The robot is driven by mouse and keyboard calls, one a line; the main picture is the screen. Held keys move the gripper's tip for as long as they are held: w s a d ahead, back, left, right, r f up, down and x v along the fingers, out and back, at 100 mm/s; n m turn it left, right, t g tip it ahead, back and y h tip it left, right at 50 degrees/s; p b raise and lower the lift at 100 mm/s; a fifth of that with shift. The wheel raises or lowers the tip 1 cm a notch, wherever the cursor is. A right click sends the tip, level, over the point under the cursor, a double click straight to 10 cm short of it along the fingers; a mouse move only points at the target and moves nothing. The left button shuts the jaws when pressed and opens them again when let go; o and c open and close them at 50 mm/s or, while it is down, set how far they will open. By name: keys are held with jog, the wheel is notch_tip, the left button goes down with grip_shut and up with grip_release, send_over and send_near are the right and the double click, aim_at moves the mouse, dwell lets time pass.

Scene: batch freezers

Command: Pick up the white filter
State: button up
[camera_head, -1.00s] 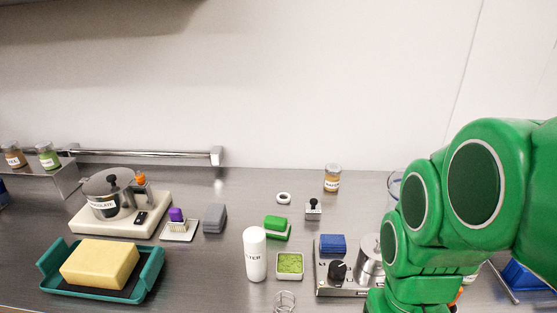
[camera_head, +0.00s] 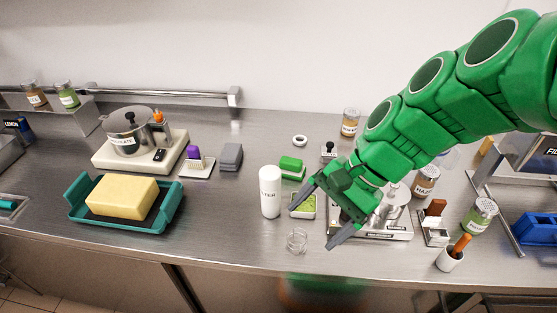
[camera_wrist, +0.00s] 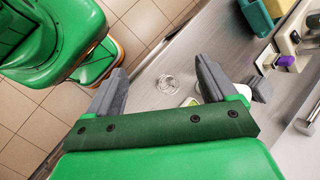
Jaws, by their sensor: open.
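A small green-filled tray (camera_head: 306,212) lies behind my fingers. A teal tray (camera_head: 160,221) with a yellow block is at left. Bare counter (camera_head: 222,213) lies left of the filter.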

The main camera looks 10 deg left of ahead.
aim_at(266, 192)
jog(key=w+a+r+m+t+y, duration=0.1)
jog(key=w+a+m+t+y, duration=0.2)
jog(key=w+m, duration=0.4)
jog(key=w+a+m+y, duration=0.2)
jog(key=w+m+y, duration=0.25)
jog(key=w, duration=0.55)
notch_tip(266, 192, down, 14)
jog(key=m, duration=0.1)
jog(key=shift+w+r+x, duration=0.1)
jog(key=shift+w+x, duration=0.05)
jog(key=shift+x, duration=1.8)
jog(key=shift+w+r+x, duration=0.1)
jog(key=shift+w+x, duration=0.1)
jog(key=shift+x, duration=1.75)
jog(key=c, duration=1.3)
jog(key=shift+o, duration=0.2)
